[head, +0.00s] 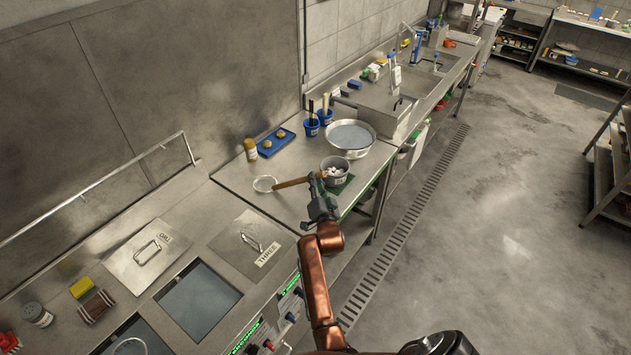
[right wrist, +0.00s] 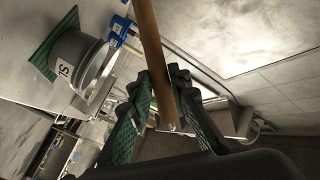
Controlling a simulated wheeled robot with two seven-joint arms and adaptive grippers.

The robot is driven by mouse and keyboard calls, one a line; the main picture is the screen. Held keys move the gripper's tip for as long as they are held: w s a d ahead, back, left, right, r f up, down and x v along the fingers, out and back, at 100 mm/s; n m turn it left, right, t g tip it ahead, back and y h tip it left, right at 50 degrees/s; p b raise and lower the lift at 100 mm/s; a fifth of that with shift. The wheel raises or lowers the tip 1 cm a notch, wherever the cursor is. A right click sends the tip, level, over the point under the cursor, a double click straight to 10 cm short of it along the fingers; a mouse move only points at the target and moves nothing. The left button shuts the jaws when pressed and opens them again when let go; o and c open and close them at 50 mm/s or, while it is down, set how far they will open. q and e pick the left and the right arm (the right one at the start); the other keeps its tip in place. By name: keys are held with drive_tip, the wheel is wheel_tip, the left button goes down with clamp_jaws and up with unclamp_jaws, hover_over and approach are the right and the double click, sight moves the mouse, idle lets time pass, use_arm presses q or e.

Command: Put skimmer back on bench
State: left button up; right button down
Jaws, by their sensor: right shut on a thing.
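The skimmer (head: 265,184) has a round pale mesh head and a brown wooden handle. In the head view it is over the steel bench (head: 222,176), its head toward the left. My right gripper (head: 318,189) is shut on the handle near its end. In the right wrist view the handle (right wrist: 150,42) runs up between the fingers (right wrist: 160,88), and the skimmer's head is out of frame. I cannot tell whether the mesh head touches the bench. My left gripper is not in view.
A grey pot (head: 334,165) on a green mat (head: 345,186) stands close to my right gripper. A wide metal bowl (head: 350,151), blue containers (head: 311,128) and a blue tray (head: 270,143) stand behind. Soup wells with lids (head: 146,255) are at the front left.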

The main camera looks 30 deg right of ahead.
drive_tip(key=shift+f, duration=0.15)
drive_tip(key=c, duration=1.7)
unclamp_jaws()
drive_tip(key=shift+c, duration=0.2)
drive_tip(key=shift+f, duration=0.1)
